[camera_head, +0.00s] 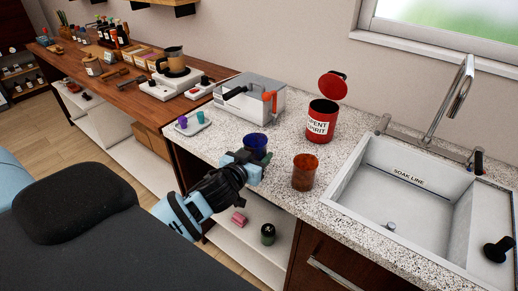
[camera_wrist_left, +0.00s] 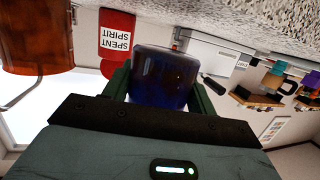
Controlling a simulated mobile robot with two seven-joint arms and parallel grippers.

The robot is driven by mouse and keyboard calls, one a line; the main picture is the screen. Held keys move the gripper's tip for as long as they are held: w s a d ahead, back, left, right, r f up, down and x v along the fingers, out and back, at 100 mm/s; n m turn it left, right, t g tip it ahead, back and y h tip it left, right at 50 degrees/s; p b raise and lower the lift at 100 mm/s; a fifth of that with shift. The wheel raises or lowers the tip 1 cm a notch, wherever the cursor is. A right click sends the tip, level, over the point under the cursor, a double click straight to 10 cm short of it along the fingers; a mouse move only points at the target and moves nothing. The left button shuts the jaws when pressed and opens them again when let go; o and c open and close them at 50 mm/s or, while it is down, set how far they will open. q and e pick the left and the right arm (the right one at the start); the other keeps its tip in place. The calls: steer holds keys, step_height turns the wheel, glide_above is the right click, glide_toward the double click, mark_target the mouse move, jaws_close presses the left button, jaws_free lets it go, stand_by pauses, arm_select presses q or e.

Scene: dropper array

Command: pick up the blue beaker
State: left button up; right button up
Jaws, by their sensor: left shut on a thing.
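The dark blue beaker (camera_head: 255,143) stands near the front edge of the speckled counter in the head view. My left gripper (camera_head: 250,160) reaches in from the left and is shut on the beaker. In the left wrist view the blue beaker (camera_wrist_left: 165,78) sits between the two dark green fingers (camera_wrist_left: 160,92), one at each side. I cannot tell whether its base touches the counter. My right gripper is in neither view.
An amber beaker (camera_head: 304,172) stands close on the right. The red "SPENT SPIRIT" can (camera_head: 321,121) with its lid raised is behind. The sink (camera_head: 420,195) is at right.

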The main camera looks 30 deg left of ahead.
arm_select(q)
steer(key=s+d, duration=0.2)
steer(key=s, duration=0.7)
steer(key=shift+s+d+r+b, duration=0.3)
steer(key=shift+s+r+b, duration=0.1)
steer(key=shift+r, duration=0.05)
steer(key=shift+r, duration=0.15)
